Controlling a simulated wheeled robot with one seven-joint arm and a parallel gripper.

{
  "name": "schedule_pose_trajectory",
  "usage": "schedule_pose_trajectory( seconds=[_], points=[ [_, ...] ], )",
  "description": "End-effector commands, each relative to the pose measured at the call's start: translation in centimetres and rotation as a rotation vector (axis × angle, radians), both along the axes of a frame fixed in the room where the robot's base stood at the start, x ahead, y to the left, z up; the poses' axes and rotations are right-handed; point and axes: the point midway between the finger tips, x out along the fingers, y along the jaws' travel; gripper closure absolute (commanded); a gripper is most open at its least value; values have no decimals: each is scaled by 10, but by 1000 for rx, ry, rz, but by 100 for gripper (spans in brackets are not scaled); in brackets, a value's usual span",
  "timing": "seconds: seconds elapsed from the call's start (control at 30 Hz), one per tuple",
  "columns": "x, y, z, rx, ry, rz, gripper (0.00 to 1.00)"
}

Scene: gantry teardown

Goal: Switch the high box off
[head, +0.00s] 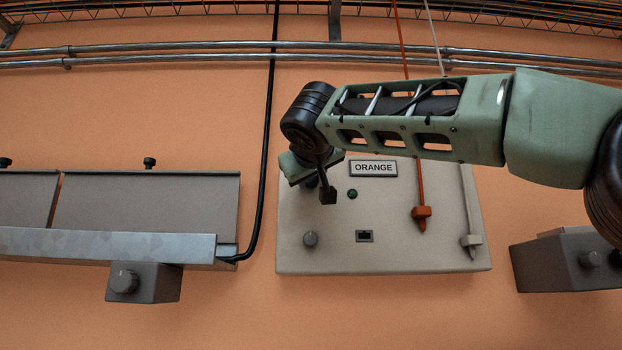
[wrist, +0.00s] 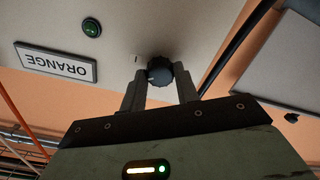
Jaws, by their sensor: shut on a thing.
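A pale box (head: 400,255) with an ORANGE label (head: 373,168) is mounted on the orange wall. Its label shows upside down in the wrist view (wrist: 55,65). In the wrist view a dark round knob (wrist: 159,69) sits on the box's face, with a grey finger of my gripper (wrist: 160,88) on each side, shut on it. In the head view my gripper (head: 299,167) is at the box's upper left, and this knob is hidden behind it. A dark green round lamp or button (head: 352,194) is below the label; I cannot tell whether it is lit.
Grey housings with knobs stand left (head: 144,283) and right (head: 565,265). A black cable (head: 265,150) runs down the wall.

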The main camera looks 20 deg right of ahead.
Motion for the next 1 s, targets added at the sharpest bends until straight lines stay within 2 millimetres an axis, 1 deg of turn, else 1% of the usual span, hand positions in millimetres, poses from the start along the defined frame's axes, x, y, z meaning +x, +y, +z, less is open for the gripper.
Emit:
schedule_pose_trajectory(
  seconds=[0.7,1.0],
  points=[
    [0,0,2,-645,208,0,92],
    [0,0,2,-864,280,1,92]
  ],
)
